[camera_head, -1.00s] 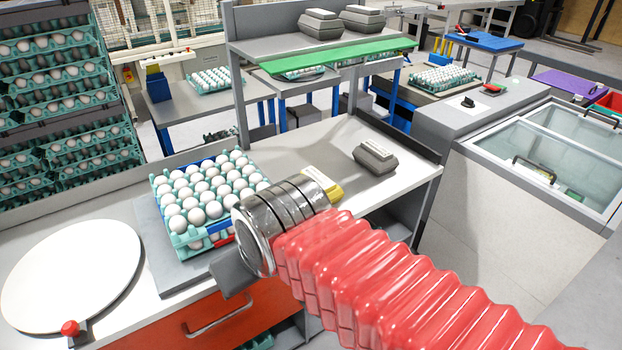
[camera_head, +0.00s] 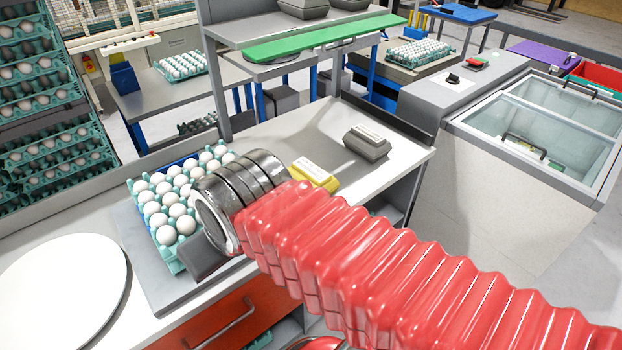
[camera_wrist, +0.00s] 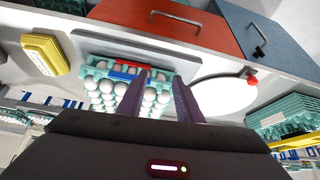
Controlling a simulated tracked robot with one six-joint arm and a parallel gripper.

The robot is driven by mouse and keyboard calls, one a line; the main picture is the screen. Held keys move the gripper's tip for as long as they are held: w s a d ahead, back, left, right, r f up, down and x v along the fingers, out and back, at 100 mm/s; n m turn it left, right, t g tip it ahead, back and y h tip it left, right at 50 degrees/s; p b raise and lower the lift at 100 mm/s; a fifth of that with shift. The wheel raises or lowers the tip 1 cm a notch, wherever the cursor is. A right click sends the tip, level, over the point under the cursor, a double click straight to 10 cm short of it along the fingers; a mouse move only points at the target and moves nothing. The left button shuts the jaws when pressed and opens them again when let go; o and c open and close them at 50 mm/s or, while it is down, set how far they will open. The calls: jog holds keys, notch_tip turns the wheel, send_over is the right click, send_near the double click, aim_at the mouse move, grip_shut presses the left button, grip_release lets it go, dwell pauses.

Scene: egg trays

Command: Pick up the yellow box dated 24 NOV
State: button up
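A yellow egg box (camera_head: 322,181) with a pale label on its lid lies closed on the white counter, just beyond my arm in the head view. It also shows in the wrist view (camera_wrist: 46,56), at the upper left; its date is too small to read. My gripper (camera_wrist: 158,76) is open, its two dark fingers apart with nothing held between them. The fingers point toward a teal egg tray (camera_wrist: 90,66), and the yellow box is off to their left in the wrist view. In the head view my arm hides most of the gripper.
A grey egg box (camera_head: 367,144) stands on the counter right of the yellow one. The egg tray (camera_head: 165,250) sits on a grey plate, with a white round disc (camera_head: 62,290) to its left. A shelf with a green strip (camera_head: 325,38) rises behind the counter.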

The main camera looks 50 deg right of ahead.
jog(key=shift+o, duration=1.4)
jog(key=shift+w+f, duration=0.1)
jog(key=shift+f, duration=0.05)
jog(key=o, duration=0.3)
jog(key=shift+w+d+f+m+g+y, duration=0.1)
jog(key=shift+w+f+m+g+y, duration=0.15)
jog(key=shift+m, duration=0.3)
jog(key=shift+f+m+g+y, duration=0.15)
jog(key=shift+f+m, duration=0.2)
jog(key=shift+m, duration=0.2)
jog(key=o, duration=0.9)
jog(key=w+d+f+m+y, duration=0.3)
jog(key=w+d+f+m, duration=0.1)
jog(key=m, duration=0.5)
jog(key=m+t+h, duration=0.5)
jog(key=m+t, duration=0.4)
jog(key=m, duration=1.6)
send_near(317, 172)
jog(key=shift+s+d+r, duration=0.2)
jog(key=shift+s+r, duration=0.2)
jog(key=shift+s, duration=0.25)
jog(key=shift+y, duration=0.4)
jog(key=shift+x, duration=4.35)
